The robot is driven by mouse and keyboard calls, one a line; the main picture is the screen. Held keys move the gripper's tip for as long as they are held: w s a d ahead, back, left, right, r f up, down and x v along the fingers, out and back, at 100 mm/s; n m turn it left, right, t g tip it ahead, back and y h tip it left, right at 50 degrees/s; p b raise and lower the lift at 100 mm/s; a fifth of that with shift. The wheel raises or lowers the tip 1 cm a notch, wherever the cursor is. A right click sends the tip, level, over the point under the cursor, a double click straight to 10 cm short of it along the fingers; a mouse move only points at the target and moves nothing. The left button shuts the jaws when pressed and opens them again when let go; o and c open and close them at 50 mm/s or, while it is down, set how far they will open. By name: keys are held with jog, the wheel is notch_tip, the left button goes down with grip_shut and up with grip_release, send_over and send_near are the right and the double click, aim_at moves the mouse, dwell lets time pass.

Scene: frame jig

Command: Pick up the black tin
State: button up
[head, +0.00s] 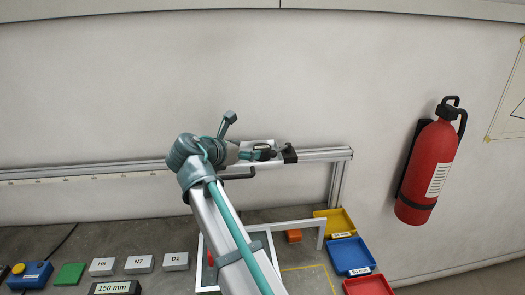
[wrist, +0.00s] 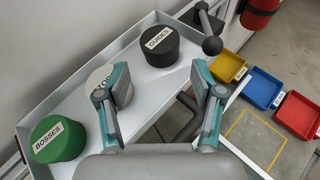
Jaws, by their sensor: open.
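The black tin (wrist: 160,48), labelled GUIDES, stands on a long pale tray or shelf (wrist: 150,100) in the wrist view. My gripper (wrist: 160,88) is open, with empty space between its two teal-and-grey fingers. The black tin lies beyond the fingertips, above the gap in the picture, and I see no contact. A light grey tin (wrist: 101,80) stands to its left, partly hidden by my left finger. A green tin (wrist: 58,138), labelled BOSSES, stands farther left. In the head view my arm reaches to the back rail; I cannot make out the black tin clearly there.
A dark block with a ball-ended handle (wrist: 212,44) is close right of the black tin. Yellow (wrist: 228,66), blue (wrist: 265,88) and red (wrist: 299,113) bins lie lower right. A fire extinguisher (head: 429,170) hangs on the wall. Labelled blocks (head: 137,264) line the bench front.

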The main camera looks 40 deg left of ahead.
aim_at(260, 149)
jog(key=shift+p+x, duration=1.1)
jog(key=shift+x, duration=2.7)
jog(key=c, duration=0.9)
